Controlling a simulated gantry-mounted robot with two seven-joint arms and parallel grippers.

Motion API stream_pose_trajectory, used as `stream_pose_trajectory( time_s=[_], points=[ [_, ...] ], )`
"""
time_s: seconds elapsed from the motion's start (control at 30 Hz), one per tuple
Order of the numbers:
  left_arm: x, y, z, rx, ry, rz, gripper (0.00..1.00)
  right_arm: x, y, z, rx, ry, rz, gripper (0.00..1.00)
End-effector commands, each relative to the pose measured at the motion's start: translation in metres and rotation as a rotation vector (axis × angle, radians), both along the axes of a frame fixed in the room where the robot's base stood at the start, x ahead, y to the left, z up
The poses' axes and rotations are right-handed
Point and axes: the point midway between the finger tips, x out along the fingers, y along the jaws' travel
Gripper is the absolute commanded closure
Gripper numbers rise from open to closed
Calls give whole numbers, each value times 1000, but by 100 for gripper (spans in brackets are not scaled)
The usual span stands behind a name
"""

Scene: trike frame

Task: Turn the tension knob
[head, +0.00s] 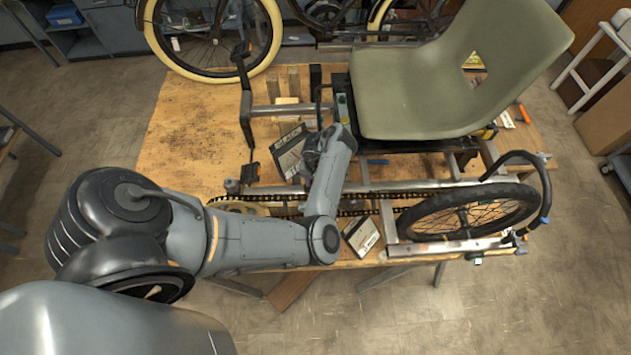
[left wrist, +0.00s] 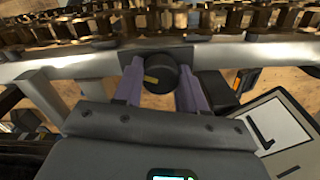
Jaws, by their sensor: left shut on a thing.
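The tension knob (left wrist: 158,72) is a round black knob with a small yellow mark, mounted beside a grey frame tube (left wrist: 235,57) in the left wrist view. The two purple-grey fingers of my left gripper (left wrist: 161,84) stand on either side of the knob and are shut on it. In the head view my left arm reaches over the front of the trike frame, and my left gripper (head: 316,150) is near the middle of the bench. The knob is hidden there behind my wrist. My right gripper does not show.
A chain (head: 375,196) runs along the frame to a spoked wheel (head: 470,215). A green seat (head: 450,80) rises at the right. Flat boxes lie beside my arm (head: 289,150) and near the bench's front edge (head: 361,236). The wooden bench top (head: 195,125) is clear at left.

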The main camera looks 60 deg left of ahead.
Motion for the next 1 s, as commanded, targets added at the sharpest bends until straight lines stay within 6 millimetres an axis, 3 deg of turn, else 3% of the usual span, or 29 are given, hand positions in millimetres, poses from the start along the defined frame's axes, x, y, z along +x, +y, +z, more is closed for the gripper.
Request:
stream_pose_trajectory(
  time_s=[0.5,1.0],
  points=[
    [1,0,-1,0,-1,-426,90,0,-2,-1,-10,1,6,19],
    [1,-1,-1,1,-1,-570,90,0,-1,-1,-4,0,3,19]
  ],
)
